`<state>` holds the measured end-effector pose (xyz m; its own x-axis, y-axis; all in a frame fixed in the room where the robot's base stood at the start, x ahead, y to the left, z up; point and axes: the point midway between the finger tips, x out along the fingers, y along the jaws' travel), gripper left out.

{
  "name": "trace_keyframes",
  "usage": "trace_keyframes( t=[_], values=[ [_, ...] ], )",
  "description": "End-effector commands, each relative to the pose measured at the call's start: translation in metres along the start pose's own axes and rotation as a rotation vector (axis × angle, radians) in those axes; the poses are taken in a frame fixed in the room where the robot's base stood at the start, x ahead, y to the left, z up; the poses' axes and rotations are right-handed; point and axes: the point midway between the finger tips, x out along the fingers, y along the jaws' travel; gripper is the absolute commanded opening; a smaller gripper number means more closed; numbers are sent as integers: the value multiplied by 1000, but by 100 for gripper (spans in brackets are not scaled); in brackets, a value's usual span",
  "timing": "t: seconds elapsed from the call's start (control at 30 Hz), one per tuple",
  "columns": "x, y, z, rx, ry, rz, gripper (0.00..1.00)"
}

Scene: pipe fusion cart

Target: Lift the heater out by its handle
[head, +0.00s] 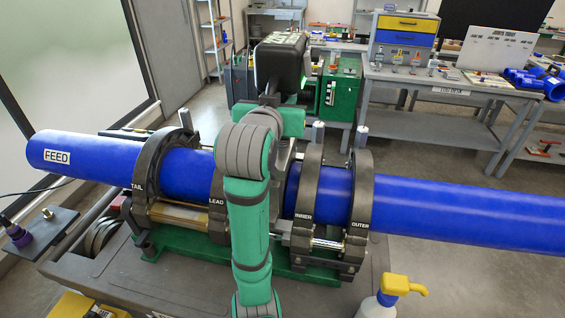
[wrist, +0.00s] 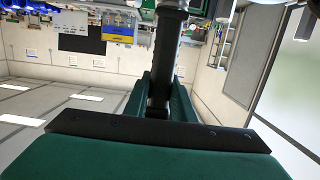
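A black upright bar, which looks like the heater's handle (wrist: 168,45), stands between the two green fingers of my gripper (wrist: 163,82) in the wrist view. The fingers lie close against both sides of it, with no clear gap, so they look shut on it. The heater's plate cannot be made out. The blue feed pipe (head: 90,158) lies in the tail and lead clamps. Another blue pipe (head: 460,210) lies in the inner and outer clamps.
A green box (head: 341,92) stands behind the cart. The grey workbench (head: 455,84) at the back right holds a blue and yellow drawer unit (head: 405,30). A yellow-topped pump bottle (head: 400,287) stands at the front right. Bare floor shows between cart and bench.

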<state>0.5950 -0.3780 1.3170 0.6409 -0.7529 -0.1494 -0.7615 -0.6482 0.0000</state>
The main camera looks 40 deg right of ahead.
Motion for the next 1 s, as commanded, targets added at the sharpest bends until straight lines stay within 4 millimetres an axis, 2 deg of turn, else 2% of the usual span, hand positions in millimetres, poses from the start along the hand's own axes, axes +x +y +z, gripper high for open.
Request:
trace_keyframes(
  t=[0.13, 0.17, 0.57, 0.77, 1.0],
  values=[
    [0, 0, 0, 0, 0, 0, 0],
    [-4, 0, -9, 4, 23, -1, 0],
    [-5, -2, -14, 4, 22, -4, 0],
    [-8, -2, -34, 5, 26, -5, 0],
    [-14, -1, -70, 6, 25, -3, 0]
  ],
)
